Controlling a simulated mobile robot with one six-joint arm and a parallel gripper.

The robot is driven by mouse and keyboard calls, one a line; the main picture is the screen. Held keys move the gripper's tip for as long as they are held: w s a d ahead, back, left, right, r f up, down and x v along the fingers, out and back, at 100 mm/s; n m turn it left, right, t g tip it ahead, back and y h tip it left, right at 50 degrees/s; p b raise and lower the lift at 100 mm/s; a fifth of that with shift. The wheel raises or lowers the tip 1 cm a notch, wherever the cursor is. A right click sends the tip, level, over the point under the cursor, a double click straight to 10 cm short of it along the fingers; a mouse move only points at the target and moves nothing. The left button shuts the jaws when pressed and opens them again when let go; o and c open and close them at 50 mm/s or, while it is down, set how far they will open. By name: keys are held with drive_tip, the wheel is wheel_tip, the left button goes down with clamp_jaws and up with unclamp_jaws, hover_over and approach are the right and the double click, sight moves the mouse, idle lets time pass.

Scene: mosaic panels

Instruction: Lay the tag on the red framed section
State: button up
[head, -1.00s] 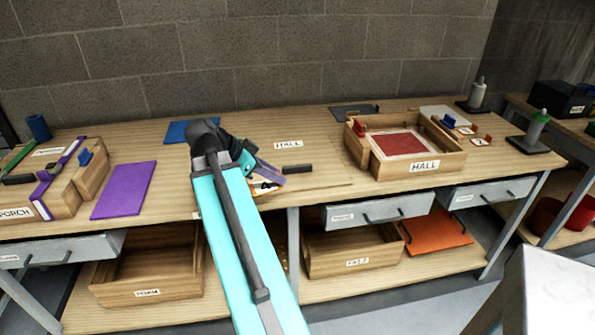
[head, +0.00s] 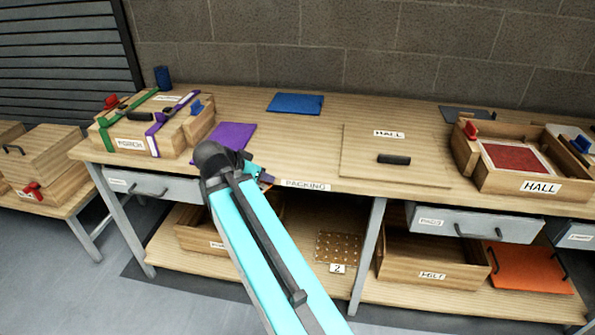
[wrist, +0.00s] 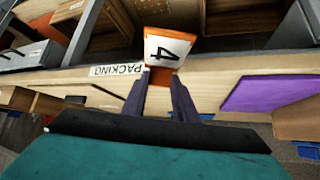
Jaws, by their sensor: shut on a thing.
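My gripper (wrist: 160,82) is shut on an orange tag (wrist: 168,30) with a white label reading 4. The tag sticks out beyond the fingertips in the wrist view, in front of the bench's front edge. In the head view my gripper (head: 264,180) is by the PACKING label, mostly hidden behind my arm. The red section (head: 515,157) with a pale frame lies inside the open wooden HALL crate (head: 535,187) at the right of the bench, well to the right of my gripper.
A wooden HALL board (head: 360,165) with a black handle lies left of the crate. A strapped PORCH box (head: 135,143), a purple sheet (head: 232,136) and a blue sheet (head: 295,103) are on the bench. Grey drawers (head: 475,222) hang below the top.

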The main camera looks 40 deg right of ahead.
drive_tip(key=w+a+n+t+y+b, duration=0.1)
drive_tip(key=w+a+n+t+y, duration=0.2)
drive_tip(key=w+a+n, duration=0.4)
drive_tip(key=w+a+f+n+t+y+b, duration=0.1)
drive_tip(key=w+a+n+t+y, duration=0.2)
drive_tip(key=a, duration=1.6)
drive_tip(key=w+n+y, duration=0.2)
drive_tip(key=w+n, duration=0.2)
drive_tip(key=w, duration=0.2)
drive_tip(key=shift+w+f+n+t+y, duration=0.15)
drive_tip(key=shift+w+n+t+y, duration=0.15)
drive_tip(key=shift+n, duration=0.1)
drive_tip(key=shift+s, duration=0.1)
